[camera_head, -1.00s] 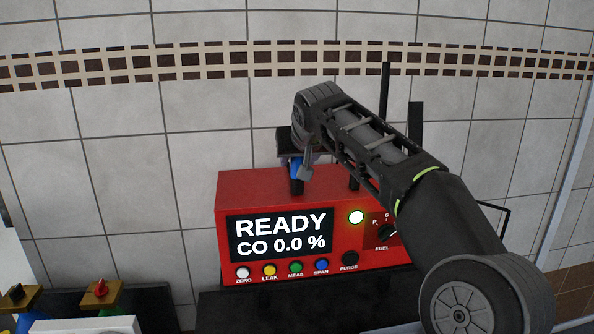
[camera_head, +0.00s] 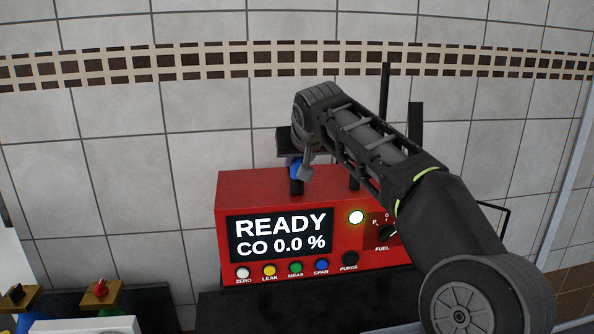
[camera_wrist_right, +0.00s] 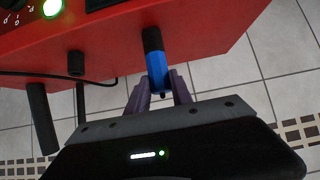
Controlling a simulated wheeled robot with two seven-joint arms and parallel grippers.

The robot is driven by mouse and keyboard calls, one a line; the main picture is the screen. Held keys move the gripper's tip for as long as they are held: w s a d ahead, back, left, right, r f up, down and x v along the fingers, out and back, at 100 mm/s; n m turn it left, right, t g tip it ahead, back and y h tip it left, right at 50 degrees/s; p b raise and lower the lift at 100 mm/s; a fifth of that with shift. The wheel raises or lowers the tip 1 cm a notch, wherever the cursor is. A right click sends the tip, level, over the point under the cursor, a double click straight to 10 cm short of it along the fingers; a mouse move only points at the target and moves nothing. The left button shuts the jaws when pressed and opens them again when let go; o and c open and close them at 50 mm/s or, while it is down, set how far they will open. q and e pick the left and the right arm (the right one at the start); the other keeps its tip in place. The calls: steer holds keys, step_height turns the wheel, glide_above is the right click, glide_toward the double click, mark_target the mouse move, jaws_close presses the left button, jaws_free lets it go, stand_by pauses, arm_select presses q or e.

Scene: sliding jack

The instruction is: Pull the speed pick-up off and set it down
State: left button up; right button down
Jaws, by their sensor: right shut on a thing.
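A small upright piece, blue above and black below, which I take to be the speed pick-up (camera_head: 296,184), is at the top of the red analyser (camera_head: 270,183). My right gripper (camera_wrist_right: 159,86) is shut on its blue part (camera_wrist_right: 157,66), with a finger on either side. In the right wrist view its black end overlaps the red casing; whether it still touches the top cannot be told. In the head view my right arm hides part of the gripper and the analyser's right side. My left gripper is not in view.
Dark posts (camera_wrist_right: 38,110) and a short black stub with a cable (camera_wrist_right: 77,62) stand on the analyser near the gripper. A tiled wall (camera_head: 130,150) is close behind. A dark surface lies under the analyser.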

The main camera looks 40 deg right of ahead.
steer(key=shift+r+p, duration=0.65)
steer(key=shift+r, duration=0.1)
stand_by(0.8)
steer(key=shift+r+p, duration=2)
steer(key=shift+r, duration=0.3)
steer(key=shift+f, duration=0.15)
